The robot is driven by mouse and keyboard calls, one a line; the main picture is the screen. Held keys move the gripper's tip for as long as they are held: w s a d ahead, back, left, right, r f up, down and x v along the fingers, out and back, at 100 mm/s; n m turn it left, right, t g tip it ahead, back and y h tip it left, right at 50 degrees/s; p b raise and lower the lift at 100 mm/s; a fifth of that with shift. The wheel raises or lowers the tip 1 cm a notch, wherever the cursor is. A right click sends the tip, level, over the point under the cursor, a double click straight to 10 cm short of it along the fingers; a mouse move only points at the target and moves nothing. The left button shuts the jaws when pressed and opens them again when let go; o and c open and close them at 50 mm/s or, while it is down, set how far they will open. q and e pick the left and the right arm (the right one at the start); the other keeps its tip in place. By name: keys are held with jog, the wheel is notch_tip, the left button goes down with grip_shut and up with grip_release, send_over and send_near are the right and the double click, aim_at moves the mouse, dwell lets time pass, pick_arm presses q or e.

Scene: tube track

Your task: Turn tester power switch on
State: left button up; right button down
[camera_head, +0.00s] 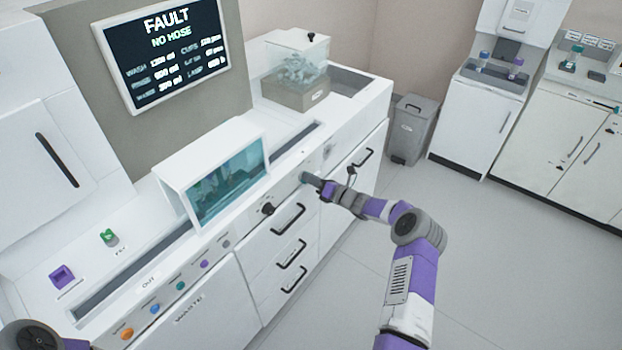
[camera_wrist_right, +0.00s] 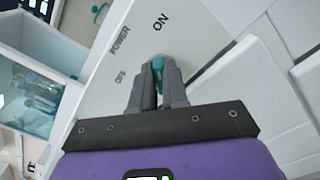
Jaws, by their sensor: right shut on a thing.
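The tester power switch (camera_wrist_right: 157,64) is a small teal knob or lever on a white panel, seen in the right wrist view. The panel carries the words POWER, OFF and ON around it. My right gripper (camera_wrist_right: 158,78) is shut on the switch, and its fingers hide the lower part of it. The switch's top end points up between OFF and ON in this view; I cannot tell its exact setting. In the head view my right gripper (camera_head: 309,180) reaches the white bench front, and the switch is mostly hidden. My left gripper is out of view.
A screen (camera_head: 165,50) reads FAULT, NO HOSE. A glass-fronted box (camera_head: 228,186) and a black knob (camera_head: 267,209) are left of the right gripper. Drawers with black handles (camera_head: 289,217) lie below. A grey bin (camera_head: 413,128) stands behind; the floor at right is clear.

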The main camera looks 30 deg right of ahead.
jog(key=shift+f+m, duration=0.1)
jog(key=shift+m, duration=0.4)
jog(key=c, duration=1.1)
grip_release()
jog(key=shift+c, duration=0.2)
jog(key=p+v, duration=0.1)
jog(key=v, duration=0.6)
jog(key=shift+s+p, duration=0.35)
jog(key=shift+d, duration=0.1)
